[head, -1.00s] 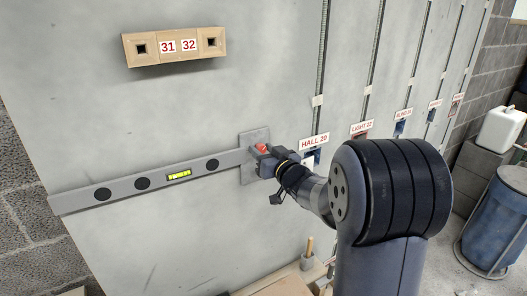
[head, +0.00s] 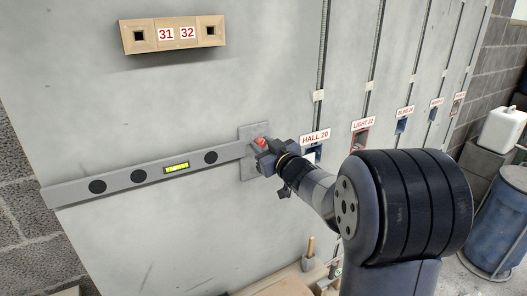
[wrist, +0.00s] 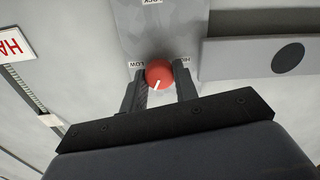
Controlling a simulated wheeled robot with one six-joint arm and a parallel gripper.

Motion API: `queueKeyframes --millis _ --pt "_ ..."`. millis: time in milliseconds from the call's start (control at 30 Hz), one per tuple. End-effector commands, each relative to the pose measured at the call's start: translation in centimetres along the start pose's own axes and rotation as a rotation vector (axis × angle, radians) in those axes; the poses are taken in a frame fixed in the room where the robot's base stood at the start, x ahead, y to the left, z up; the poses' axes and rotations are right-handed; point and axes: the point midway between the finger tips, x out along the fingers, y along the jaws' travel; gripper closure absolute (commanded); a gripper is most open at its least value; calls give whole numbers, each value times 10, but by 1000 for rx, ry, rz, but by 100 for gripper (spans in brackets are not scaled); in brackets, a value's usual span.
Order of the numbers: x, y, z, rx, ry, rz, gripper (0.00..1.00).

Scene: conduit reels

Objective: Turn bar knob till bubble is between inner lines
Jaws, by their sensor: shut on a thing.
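The knob (wrist: 159,75) is red and round with a white pointer line, and sits on a grey plate (head: 247,133) at the right end of the bar. In the wrist view the pointer slants down and slightly left, and labels reading LOW and partly hidden letters flank the knob. My gripper (wrist: 160,86) is shut on the knob, one finger on each side. It also shows in the head view (head: 263,148), covering part of the knob. The grey bar (head: 70,191) tilts up to the right. Its yellow-green level vial (head: 176,167) is too small to place the bubble against the lines.
A tan box (head: 173,47) marked 31 and 32 is fixed above the bar. Labelled slots such as HALL 20 (head: 315,137) line the wall to the right. A blue barrel (head: 497,225) and a white jug (head: 500,128) stand at far right.

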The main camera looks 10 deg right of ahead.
Motion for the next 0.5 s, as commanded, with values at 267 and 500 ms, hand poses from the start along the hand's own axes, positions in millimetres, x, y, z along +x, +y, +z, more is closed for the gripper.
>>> queueKeyframes --millis 267,500 --pt "0 0 0 -2 -2 0 71" --pt "0 0 0 -1 -2 0 51"
